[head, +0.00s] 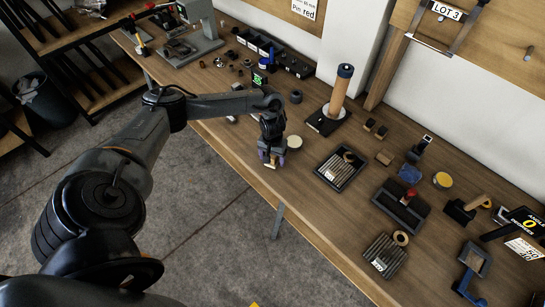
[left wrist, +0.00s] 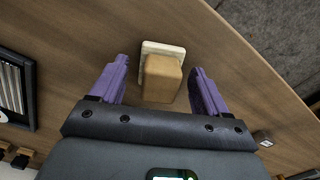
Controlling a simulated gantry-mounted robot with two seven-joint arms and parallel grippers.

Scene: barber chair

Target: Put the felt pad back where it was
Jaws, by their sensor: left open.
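In the left wrist view a tan block (left wrist: 161,80) stands on a thin off-white pad (left wrist: 160,47) with rounded corners, which looks like the felt pad. Both are on the wooden bench. My left gripper (left wrist: 160,76) is open, with one purple finger on each side of the block and a visible gap at both sides. In the head view my left gripper (head: 270,156) points down near the bench's front edge, and a bit of the tan block (head: 271,166) shows below it. The pad is mostly hidden there. My right gripper is not in view.
A round cream-topped object (head: 294,143) stands close to the right of my left gripper. A dark tray with slats (head: 318,172) lies further right, and a wooden post on a black base (head: 338,95) stands behind. Small parts crowd the back; the bench's front edge is clear.

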